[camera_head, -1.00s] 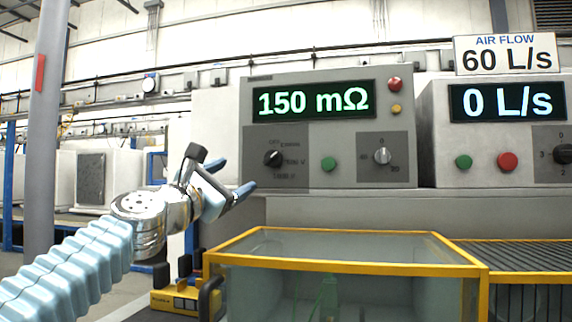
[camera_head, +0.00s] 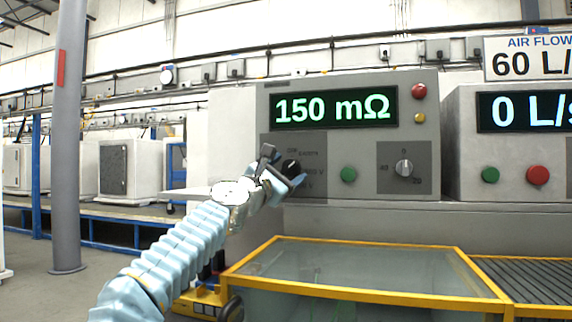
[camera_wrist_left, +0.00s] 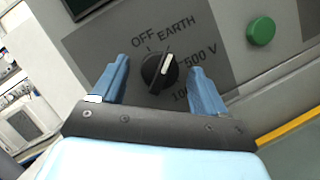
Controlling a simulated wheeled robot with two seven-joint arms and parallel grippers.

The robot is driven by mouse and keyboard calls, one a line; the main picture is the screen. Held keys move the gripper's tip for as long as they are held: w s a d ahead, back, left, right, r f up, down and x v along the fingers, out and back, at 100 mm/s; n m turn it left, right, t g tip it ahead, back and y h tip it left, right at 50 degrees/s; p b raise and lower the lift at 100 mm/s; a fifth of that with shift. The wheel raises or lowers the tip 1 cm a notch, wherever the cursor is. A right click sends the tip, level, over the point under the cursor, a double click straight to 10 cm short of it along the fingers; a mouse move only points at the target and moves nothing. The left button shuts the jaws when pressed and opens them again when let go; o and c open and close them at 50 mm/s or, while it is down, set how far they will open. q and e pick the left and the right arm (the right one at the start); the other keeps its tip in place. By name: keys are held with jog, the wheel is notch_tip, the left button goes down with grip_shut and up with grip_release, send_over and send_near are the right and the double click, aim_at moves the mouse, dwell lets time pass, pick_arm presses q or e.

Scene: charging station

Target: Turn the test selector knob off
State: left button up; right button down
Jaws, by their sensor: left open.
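The test selector knob (camera_wrist_left: 158,72) is a black dial with a white pointer mark on a dark grey plate. In the left wrist view its labels read OFF, EARTH, 500 V and a partly hidden one. The white mark points up and right, to the right of OFF, near EARTH. My left gripper (camera_wrist_left: 158,82) is open, its two blue fingers on either side of the knob; I cannot tell whether they touch it. In the head view the left gripper (camera_head: 283,170) is at the panel and partly covers the knob (camera_head: 291,168). My right gripper is not in view.
The tester's display (camera_head: 333,108) reads 150 mΩ. A green button (camera_head: 348,174) and another knob (camera_head: 404,168) are right of the selector. A yellow-framed glass case (camera_head: 360,265) stands below the panel. A grey post (camera_head: 68,150) stands at left.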

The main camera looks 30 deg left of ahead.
pick_arm(q)
jog(key=shift+w, duration=0.1)
jog(key=c, duration=1.1)
jog(key=shift+o, duration=0.2)
jog(key=shift+f+n, duration=0.1)
jog(key=shift+n, duration=0.2)
jog(key=n+y, duration=0.1)
jog(key=n, duration=0.1)
jog(key=n+y+b, duration=0.1)
jog(key=n+y, duration=0.1)
jog(key=n, duration=0.1)
jog(key=n+y+b, duration=0.1)
jog(key=n, duration=0.2)
jog(key=shift+d+f+y, duration=0.15)
jog(key=shift+d+y, duration=0.1)
jog(key=shift+y, duration=0.05)
jog(key=shift+d+n+y+b, duration=0.1)
jog(key=shift+n+y+b, duration=0.2)
jog(key=shift+n+y, duration=0.8)
jog(key=shift+n+y+b, duration=0.3)
jog(key=shift+n+y, duration=0.1)
jog(key=shift+n, duration=1.4)
jog(key=o, duration=1.1)
jog(key=shift+c, duration=0.2)
